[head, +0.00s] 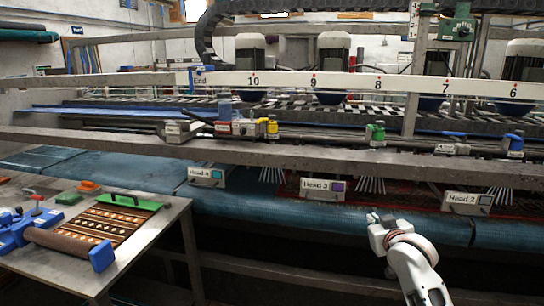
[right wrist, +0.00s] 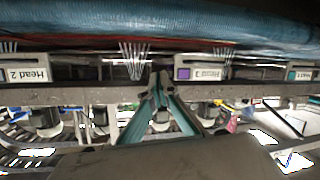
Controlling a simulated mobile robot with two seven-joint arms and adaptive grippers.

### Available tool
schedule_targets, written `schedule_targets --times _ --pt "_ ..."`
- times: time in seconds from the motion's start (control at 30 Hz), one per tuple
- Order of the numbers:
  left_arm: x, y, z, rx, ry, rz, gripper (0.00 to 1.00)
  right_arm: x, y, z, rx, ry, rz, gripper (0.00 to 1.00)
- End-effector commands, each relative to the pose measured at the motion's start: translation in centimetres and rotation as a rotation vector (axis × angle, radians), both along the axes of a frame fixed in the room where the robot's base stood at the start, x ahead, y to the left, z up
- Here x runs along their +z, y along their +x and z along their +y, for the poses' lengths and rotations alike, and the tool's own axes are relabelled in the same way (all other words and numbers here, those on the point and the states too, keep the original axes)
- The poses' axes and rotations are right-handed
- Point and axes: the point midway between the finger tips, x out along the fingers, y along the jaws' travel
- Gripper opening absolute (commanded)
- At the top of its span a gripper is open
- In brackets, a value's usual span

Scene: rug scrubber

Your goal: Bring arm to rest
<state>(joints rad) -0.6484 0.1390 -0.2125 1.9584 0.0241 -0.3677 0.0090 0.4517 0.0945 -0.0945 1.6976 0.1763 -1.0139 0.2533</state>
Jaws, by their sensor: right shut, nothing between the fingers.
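My right arm (head: 415,272) comes up from the bottom right of the head view, white with a grey gripper at its end. The right gripper (head: 374,219) is in front of the long blue roller, near the sign Head 3 (head: 323,189). In the right wrist view its two fingers (right wrist: 160,78) come together at the tips, with nothing held between them. That view shows the machine upside down. Whether the gripper touches the roller cannot be told. My left gripper is in neither view.
A metal table (head: 150,238) at the left holds a patterned rug sample (head: 112,222), a blue tool (head: 14,229) and small coloured blocks. The scrubber's steel rail (head: 270,153) and blue roller (head: 262,208) cross the view. A lower rail (head: 290,272) runs beneath the roller.

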Motion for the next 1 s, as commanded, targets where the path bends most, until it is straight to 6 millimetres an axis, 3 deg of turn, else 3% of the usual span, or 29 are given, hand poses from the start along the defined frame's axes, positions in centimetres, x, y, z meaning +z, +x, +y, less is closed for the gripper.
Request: schedule_targets --times 0.03,0.2,0.37,0.5,0.63,0.8,0.9,1.0 --pt "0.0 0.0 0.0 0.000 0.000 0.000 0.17 -3.8 -1.8 0.5 0.017 -0.006 0.029 0.00" --pt "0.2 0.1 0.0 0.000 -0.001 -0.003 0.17 -13.4 -8.1 2.5 0.072 -0.014 0.094 0.00" --pt "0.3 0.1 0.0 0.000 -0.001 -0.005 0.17 -21.0 -15.4 4.5 0.126 -0.012 0.154 0.00" --pt "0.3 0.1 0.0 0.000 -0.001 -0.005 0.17 -26.4 -22.7 6.1 0.172 -0.002 0.205 0.00" --pt "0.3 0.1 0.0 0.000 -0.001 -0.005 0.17 -30.1 -29.8 7.7 0.211 0.016 0.250 0.00" --pt "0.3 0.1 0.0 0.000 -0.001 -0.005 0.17 -32.6 -37.2 9.3 0.248 0.042 0.291 0.00" --pt "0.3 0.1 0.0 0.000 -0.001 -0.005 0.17 -33.2 -39.8 9.9 0.260 0.051 0.305 0.00" --pt "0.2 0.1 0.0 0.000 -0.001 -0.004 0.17 -33.4 -41.1 10.1 0.266 0.057 0.310 0.00"
